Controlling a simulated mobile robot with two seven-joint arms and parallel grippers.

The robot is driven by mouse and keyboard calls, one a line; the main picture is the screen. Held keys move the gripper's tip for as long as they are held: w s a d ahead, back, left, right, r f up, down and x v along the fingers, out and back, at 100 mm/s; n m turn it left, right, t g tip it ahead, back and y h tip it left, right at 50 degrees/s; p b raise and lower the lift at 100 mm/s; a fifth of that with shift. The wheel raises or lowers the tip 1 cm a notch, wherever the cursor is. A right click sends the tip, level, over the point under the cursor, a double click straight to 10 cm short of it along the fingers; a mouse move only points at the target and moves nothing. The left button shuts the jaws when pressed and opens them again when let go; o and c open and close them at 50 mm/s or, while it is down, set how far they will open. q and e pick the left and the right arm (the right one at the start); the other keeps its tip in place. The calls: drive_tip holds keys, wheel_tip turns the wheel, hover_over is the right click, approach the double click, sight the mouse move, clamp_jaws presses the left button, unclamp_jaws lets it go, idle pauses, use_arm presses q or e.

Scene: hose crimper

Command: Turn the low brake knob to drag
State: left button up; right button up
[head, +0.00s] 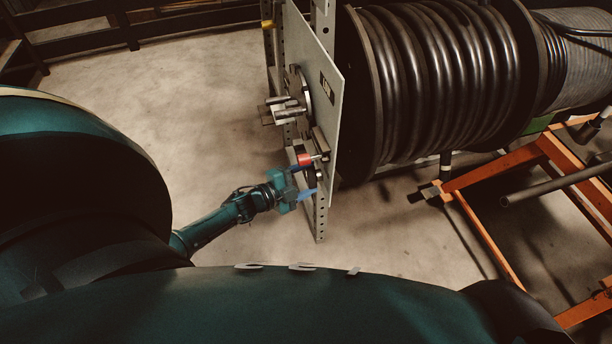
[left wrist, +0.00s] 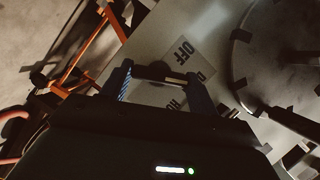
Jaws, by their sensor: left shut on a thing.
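The low brake knob (left wrist: 158,74) shows in the left wrist view as a dark bar with a pale mark at one end, between my two fingers. My left gripper (head: 309,181) is at the lower part of the upright grey panel (head: 318,100); it also shows in the left wrist view (left wrist: 161,88), shut on the knob. More lettering shows between and beside the fingers, partly covered. The knob's exact setting is hard to read. My right gripper is not in view.
Above my gripper, a red-ended part (head: 305,159) and a larger round fitting with pale bars (head: 287,110) stick out of the panel. A big reel of black hose (head: 430,80) is behind it. An orange frame (head: 500,240) stands right. The floor at left is clear.

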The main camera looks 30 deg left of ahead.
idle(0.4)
use_arm(q)
drive_tip(key=o, duration=1)
drive_tip(key=p+v, duration=0.2)
drive_tip(key=v, duration=1.1)
drive_tip(key=shift+s+p, duration=0.1)
drive_tip(key=shift+p, duration=0.3)
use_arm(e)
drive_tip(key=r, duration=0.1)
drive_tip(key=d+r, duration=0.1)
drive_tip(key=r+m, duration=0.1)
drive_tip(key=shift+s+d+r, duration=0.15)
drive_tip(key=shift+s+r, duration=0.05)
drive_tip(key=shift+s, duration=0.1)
